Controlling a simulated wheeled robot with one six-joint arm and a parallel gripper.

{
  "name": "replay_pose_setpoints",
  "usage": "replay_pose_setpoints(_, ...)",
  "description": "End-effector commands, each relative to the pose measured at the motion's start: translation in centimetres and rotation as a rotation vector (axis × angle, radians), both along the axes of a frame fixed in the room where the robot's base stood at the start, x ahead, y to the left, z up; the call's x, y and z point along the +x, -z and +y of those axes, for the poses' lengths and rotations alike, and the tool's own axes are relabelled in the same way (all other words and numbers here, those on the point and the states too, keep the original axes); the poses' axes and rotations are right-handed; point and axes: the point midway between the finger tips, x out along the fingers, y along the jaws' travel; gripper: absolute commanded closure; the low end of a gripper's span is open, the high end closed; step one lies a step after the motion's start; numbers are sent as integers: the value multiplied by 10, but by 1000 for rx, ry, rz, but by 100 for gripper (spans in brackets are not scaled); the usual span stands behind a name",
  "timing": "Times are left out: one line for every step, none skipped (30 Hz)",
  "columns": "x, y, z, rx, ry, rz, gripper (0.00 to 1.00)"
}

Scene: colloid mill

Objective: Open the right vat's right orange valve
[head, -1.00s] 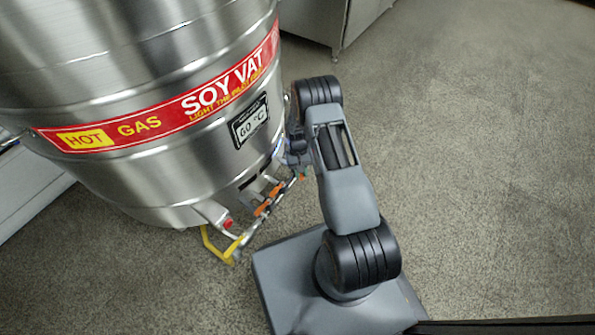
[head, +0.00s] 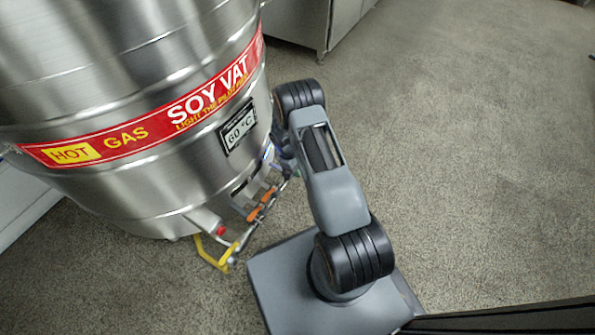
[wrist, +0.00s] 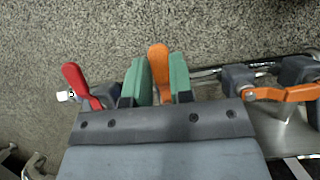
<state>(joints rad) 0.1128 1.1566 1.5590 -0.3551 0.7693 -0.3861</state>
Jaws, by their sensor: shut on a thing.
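The soy vat (head: 150,190) is a large steel drum with a red label, at the left of the head view. Orange valve handles (head: 262,206) sit on the pipe low at its right side. In the wrist view my gripper (wrist: 160,75) has its green fingers closed on an orange valve handle (wrist: 158,58), which points up in the picture, across the pipe. A second orange handle (wrist: 285,93) to the right lies roughly along the pipe. In the head view my arm mostly hides the gripper and the held handle.
A red handle (wrist: 78,82) stands left of my gripper in the wrist view. A yellow handle (head: 212,257) sticks out low at the vat's front. A steel cabinet (head: 300,25) stands behind. The floor to the right is clear.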

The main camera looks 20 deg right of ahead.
Motion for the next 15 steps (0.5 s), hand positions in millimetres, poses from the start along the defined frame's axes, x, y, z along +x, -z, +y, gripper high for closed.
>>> replay_pose_setpoints(0,0,-1,0,-11,0,100)
replay_pose_setpoints(1,0,-1,0,-15,0,100)
replay_pose_setpoints(1,0,-1,-1,-21,-1,100)
replay_pose_setpoints(1,0,-1,-1,-24,0,100)
replay_pose_setpoints(1,0,-2,0,-27,0,100)
replay_pose_setpoints(1,0,-2,-1,-31,-1,100)
replay_pose_setpoints(1,0,-2,-1,-32,-1,100)
replay_pose_setpoints(1,0,-2,-1,-33,-1,100)
replay_pose_setpoints(1,0,-2,-1,-34,-1,100)
replay_pose_setpoints(1,0,-2,-1,-35,-1,100)
replay_pose_setpoints(1,0,-2,-1,-35,-1,100)
replay_pose_setpoints(1,0,-2,-1,-35,-2,100)
replay_pose_setpoints(1,0,-3,-1,-35,-2,100)
replay_pose_setpoints(1,0,-3,-1,-35,-2,100)
replay_pose_setpoints(1,0,-3,-1,-34,-2,100)
